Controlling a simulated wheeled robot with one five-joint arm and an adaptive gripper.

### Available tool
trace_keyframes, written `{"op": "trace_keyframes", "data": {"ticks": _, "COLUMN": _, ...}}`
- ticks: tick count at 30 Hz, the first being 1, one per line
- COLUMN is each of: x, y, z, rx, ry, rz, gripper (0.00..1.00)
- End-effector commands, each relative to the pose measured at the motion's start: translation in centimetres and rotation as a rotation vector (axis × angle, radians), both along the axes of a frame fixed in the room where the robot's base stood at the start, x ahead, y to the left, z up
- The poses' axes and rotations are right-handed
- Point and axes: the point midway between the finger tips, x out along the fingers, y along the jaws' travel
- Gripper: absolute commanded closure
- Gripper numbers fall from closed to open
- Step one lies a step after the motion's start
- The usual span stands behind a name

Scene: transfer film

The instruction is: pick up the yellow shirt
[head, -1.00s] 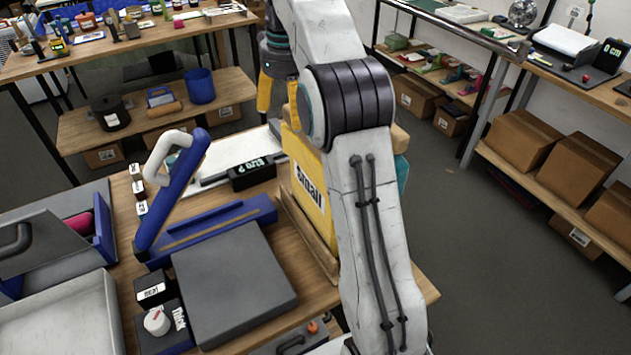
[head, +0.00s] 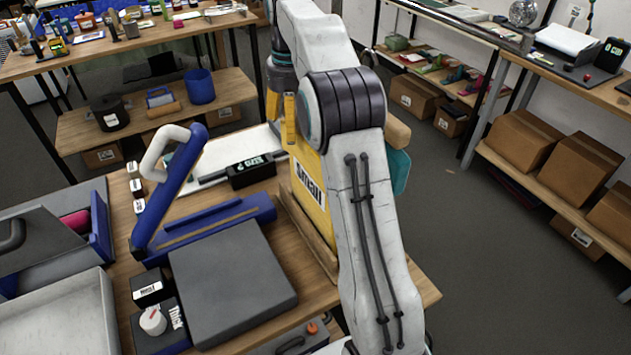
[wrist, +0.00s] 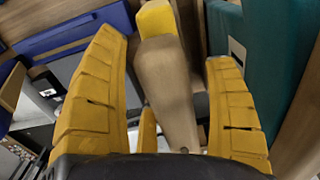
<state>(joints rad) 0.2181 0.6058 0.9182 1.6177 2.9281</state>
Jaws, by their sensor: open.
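The yellow shirt (head: 308,190) appears as an upright yellow panel with a white size label, in a wooden rack at the right end of the workbench. My arm hides its right part. My gripper (head: 281,115) is open beside its upper far edge, with yellow fingers pointing down. In the wrist view the open fingers (wrist: 166,48) lie on either side of a rounded wooden piece (wrist: 165,90). A bit of yellow (wrist: 157,18) shows at the far end of that wood; I cannot tell whether it is the shirt. No contact is visible.
A teal item (head: 398,172) is just behind the yellow panel; teal also fills the right of the wrist view (wrist: 270,60). A grey platen (head: 235,285) and a blue lever (head: 170,190) stand left on the bench. Open floor (head: 500,240) lies to the right.

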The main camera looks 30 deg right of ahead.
Motion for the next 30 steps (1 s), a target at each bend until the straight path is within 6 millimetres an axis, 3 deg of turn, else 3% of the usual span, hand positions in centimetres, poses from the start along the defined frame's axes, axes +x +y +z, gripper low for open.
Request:
{"op": "trace_keyframes", "data": {"ticks": 7, "x": -0.1, "y": 0.0, "z": -2.3, "rx": 0.000, "ry": 0.002, "rz": 0.000, "gripper": 0.22}}
{"op": "trace_keyframes", "data": {"ticks": 18, "x": 0.0, "y": 0.0, "z": -2.5, "rx": 0.000, "ry": -0.001, "rz": 0.001, "gripper": 0.21}}
{"op": "trace_keyframes", "data": {"ticks": 30, "x": 0.0, "y": 0.0, "z": -2.5, "rx": 0.000, "ry": 0.000, "rz": 0.001, "gripper": 0.57}}
